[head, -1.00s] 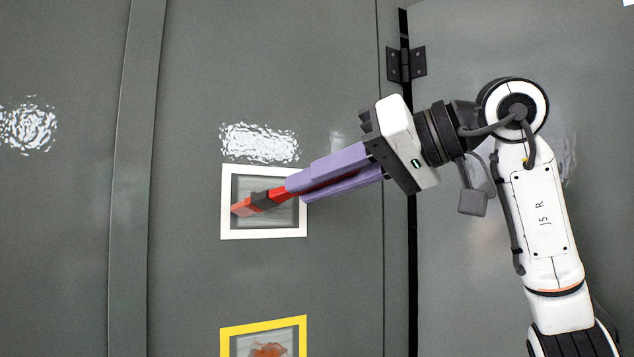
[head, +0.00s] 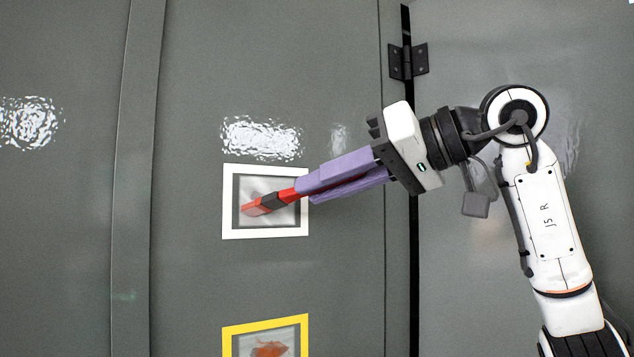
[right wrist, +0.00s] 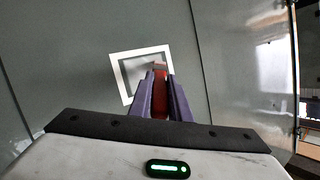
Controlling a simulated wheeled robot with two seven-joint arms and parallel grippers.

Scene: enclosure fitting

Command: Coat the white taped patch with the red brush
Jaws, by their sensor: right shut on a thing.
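The white taped patch (head: 229,203) is a white square frame on the grey panel; it also shows in the right wrist view (right wrist: 127,87). Inside it the surface is grey, with a lighter smear around the brush. My right gripper (head: 303,187) is shut on the red brush (head: 284,196), with its purple fingers along the handle. In the right wrist view the red handle (right wrist: 160,100) lies between the fingers. The brush head points left, in front of the inside of the white frame. I cannot tell whether the bristles touch the panel. My left gripper is not in view.
A yellow taped frame (head: 228,342) with a reddish-orange smear (head: 271,349) inside is below the white one. A black hinge (head: 408,61) and a dark vertical gap are at the right. A raised vertical rib (head: 132,180) runs down the panel at the left.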

